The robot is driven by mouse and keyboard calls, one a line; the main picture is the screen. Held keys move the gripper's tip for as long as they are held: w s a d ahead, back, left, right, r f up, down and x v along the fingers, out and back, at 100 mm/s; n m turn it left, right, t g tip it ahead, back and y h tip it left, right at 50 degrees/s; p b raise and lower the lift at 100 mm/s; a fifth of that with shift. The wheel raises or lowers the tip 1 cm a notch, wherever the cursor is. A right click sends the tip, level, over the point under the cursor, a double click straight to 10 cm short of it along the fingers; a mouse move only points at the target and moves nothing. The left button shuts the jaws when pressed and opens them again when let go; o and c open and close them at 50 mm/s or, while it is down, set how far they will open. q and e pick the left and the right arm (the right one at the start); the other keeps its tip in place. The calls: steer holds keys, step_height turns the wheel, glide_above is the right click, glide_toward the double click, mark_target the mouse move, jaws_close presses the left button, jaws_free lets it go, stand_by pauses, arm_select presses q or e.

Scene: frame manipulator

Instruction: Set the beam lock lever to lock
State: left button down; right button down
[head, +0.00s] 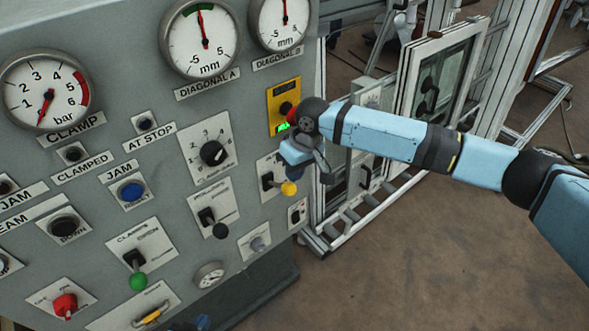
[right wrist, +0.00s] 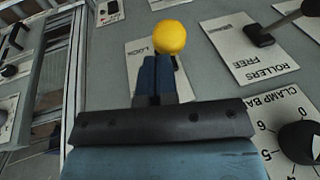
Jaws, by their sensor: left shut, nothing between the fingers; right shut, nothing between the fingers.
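The beam lock lever is a short dark lever with a yellow ball knob (head: 289,188) on a white plate (head: 268,165) at the panel's right side. In the right wrist view the knob (right wrist: 171,37) stands just beyond my fingertips, and the plate (right wrist: 140,57) reads "LOCK"; its other marks are hidden. My right gripper (head: 294,152) is shut and empty, close to the knob; touching or apart, I cannot tell. Its blue fingers (right wrist: 157,64) lie together in the right wrist view. What seems to be my left gripper (head: 203,322) barely shows at the head view's bottom edge.
A black lever (head: 219,230) on the rollers plate and the clamp bar knob (head: 212,153) sit left of the lever. A yellow plate with a knob (head: 284,95) is above it. A metal-framed window (head: 440,80) stands right of the panel. The floor (head: 440,270) at lower right is clear.

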steer(key=shift+s+f, duration=0.1)
steer(key=s+d+f+t+y+b, duration=0.1)
steer(key=f+t+y+b, duration=0.1)
steer(key=f+t+y, duration=0.1)
steer(key=s+d+f+n+t+y+b, duration=0.1)
steer(key=s+f+t+y+b, duration=0.1)
steer(key=f+t, duration=0.3)
step_height(320, 180, down, 3)
steer(key=shift+s+d+f+y+b, duration=0.1)
steer(key=shift+s+d+y+b, duration=0.25)
steer(key=shift+y+b, duration=0.4)
steer(key=shift+r+p, duration=0.8)
steer(key=shift+p, duration=0.1)
